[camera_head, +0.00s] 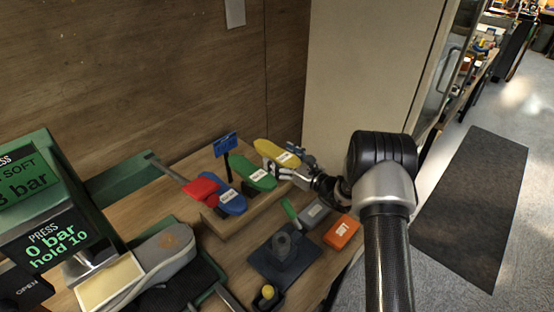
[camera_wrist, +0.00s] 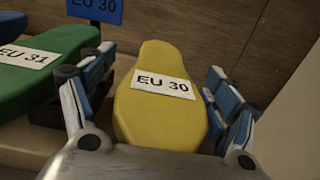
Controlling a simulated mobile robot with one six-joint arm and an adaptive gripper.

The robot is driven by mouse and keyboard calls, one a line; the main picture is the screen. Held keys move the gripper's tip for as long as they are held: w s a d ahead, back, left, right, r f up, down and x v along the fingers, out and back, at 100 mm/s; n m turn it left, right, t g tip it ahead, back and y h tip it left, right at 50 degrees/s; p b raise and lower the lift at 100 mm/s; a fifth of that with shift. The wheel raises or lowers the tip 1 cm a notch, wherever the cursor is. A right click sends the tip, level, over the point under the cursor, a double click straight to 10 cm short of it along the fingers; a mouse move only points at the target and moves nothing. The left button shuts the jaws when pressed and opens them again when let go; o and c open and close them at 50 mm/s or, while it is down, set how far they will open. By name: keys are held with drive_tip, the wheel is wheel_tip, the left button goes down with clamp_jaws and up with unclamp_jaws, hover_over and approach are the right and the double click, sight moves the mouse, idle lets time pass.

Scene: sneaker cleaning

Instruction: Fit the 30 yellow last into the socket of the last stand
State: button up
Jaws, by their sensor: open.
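The yellow last (camera_head: 277,152) lies at the right end of a raised wooden step, its label reading EU 30 in the wrist view (camera_wrist: 148,108). My gripper (camera_head: 281,170) is at this last. In the wrist view its two blue-padded fingers (camera_wrist: 152,100) stand apart, one on each side of the last, with a visible gap at the right side. The last stand (camera_head: 284,256) is a dark base plate with a grey upright socket post, on the lower table in front of the step. The underside of the yellow last is hidden.
A green last (camera_wrist: 40,58) labelled EU 31 lies close left of my gripper, with a blue last (camera_head: 231,202) beyond it. A blue EU 30 sign (camera_head: 226,144) stands behind. An orange box (camera_head: 342,232), a grey block (camera_head: 314,212) and a sneaker (camera_head: 160,256) occupy the table.

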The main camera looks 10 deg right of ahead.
drive_tip(key=c, duration=1.5)
drive_tip(key=shift+r, duration=0.15)
